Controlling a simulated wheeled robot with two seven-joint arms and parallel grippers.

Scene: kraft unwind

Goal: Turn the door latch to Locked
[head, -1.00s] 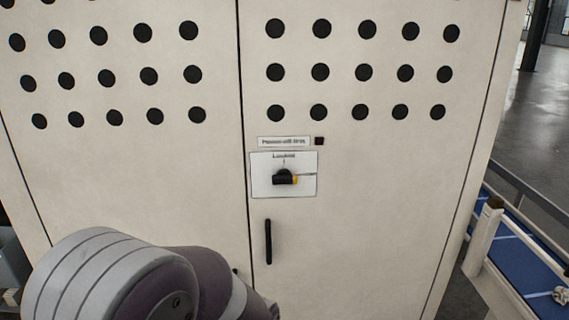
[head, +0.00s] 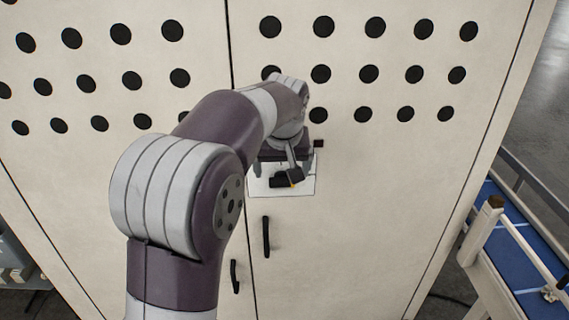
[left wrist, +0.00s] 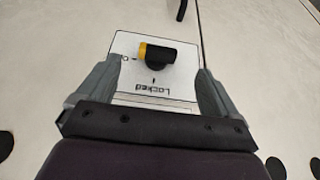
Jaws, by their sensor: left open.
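The door latch (head: 284,180) is a black knob with a yellow end, on a white plate (head: 307,187) on the cabinet door. In the left wrist view, upside down, the latch (left wrist: 160,56) lies crosswise with its yellow end toward a partly hidden label at the left. The "Locked" label (left wrist: 153,89) is a quarter turn from that end. My left gripper (head: 281,168) is open in front of the plate. In the wrist view its fingers (left wrist: 156,75) stand either side of the plate's lower part, apart from the latch. My right gripper is out of view.
A black door handle (head: 266,237) is below the plate, with another (head: 234,276) to its left. The cabinet doors (head: 370,200) have rows of dark holes above. A pale railing (head: 482,235) and blue surface (head: 520,240) are at the right.

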